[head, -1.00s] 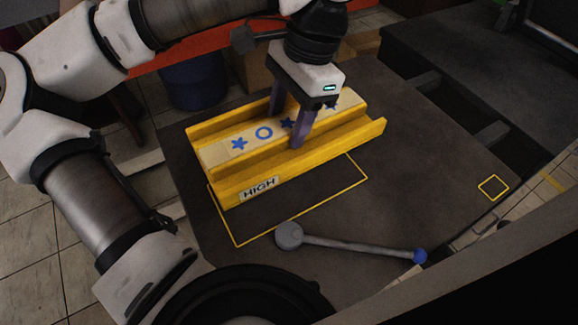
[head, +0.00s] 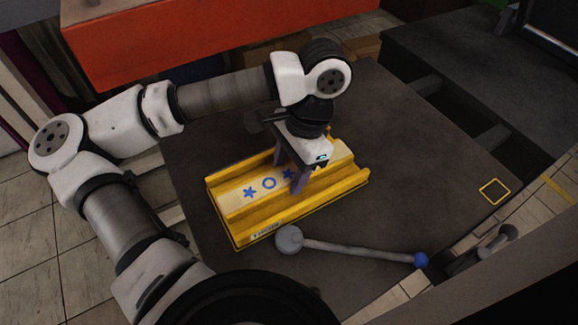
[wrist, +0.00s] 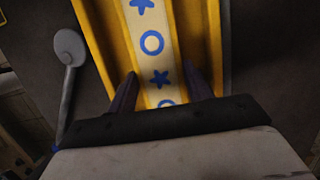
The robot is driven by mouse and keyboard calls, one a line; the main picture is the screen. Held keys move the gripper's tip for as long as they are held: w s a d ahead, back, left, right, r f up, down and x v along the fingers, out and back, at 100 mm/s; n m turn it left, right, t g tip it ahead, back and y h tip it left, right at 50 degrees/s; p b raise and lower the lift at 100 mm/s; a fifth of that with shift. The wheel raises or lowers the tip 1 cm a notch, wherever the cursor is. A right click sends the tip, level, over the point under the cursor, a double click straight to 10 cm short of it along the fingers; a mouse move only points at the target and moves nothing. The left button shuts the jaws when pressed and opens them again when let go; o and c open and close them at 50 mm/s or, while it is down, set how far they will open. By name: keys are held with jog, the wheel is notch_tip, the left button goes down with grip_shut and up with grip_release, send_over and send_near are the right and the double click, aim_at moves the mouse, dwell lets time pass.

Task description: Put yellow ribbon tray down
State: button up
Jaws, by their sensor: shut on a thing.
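The yellow ribbon tray (head: 335,189) is a long channelled tray with a pale ribbon (head: 234,199) marked with blue stars and circles along its middle. It lies level over the yellow outlined area on the dark table, on or very near the surface. My gripper (head: 291,183) is shut on the tray's raised middle part from above, near its centre. In the wrist view the tray (wrist: 100,40) runs between the two purple fingers (wrist: 160,95). The label on the tray's front side shows only at a steep angle. The tray covers nearly all of the outline.
A grey lever with a blue knob (head: 421,260) lies close in front of the tray. A small yellow square outline (head: 494,191) is on the right of the table (head: 420,150). An orange-red panel (head: 200,40) stands behind.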

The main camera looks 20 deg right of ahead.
jog(key=shift+f, duration=0.15)
jog(key=o, duration=1.2)
jog(key=shift+c, duration=0.2)
